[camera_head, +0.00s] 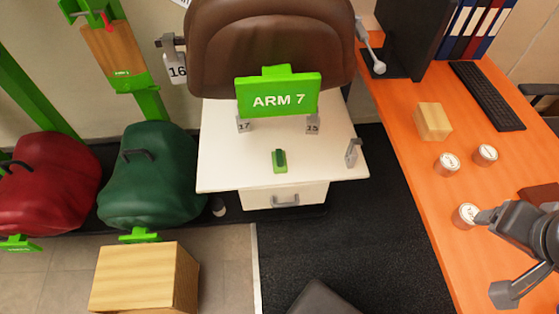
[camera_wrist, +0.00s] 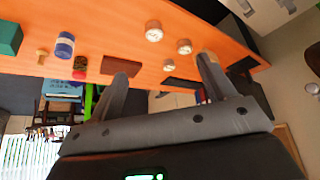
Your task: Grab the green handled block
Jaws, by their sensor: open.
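A small green block with a darker raised handle-like part (camera_head: 279,160) lies on the white cabinet top (camera_head: 225,165), in front of the green "ARM 7" sign (camera_head: 278,96). My gripper (camera_head: 491,258) is at the lower right, over the orange desk and well to the right of this block. Its two fingers stand wide apart with nothing between them, as the wrist view (camera_wrist: 163,68) also shows. A dark green block (camera_wrist: 10,38) sits at the left edge of the wrist view on the orange desk, cut off by the frame; I cannot tell whether it has a handle.
The orange desk (camera_head: 405,150) holds a wooden block (camera_head: 433,121), several round tins, including one (camera_head: 447,163), and a keyboard (camera_head: 487,95). Grey numbered pieces and a grey hook piece (camera_head: 352,152) stand on the white top. A wooden box (camera_head: 140,279) stands at the lower left. Dark floor lies between.

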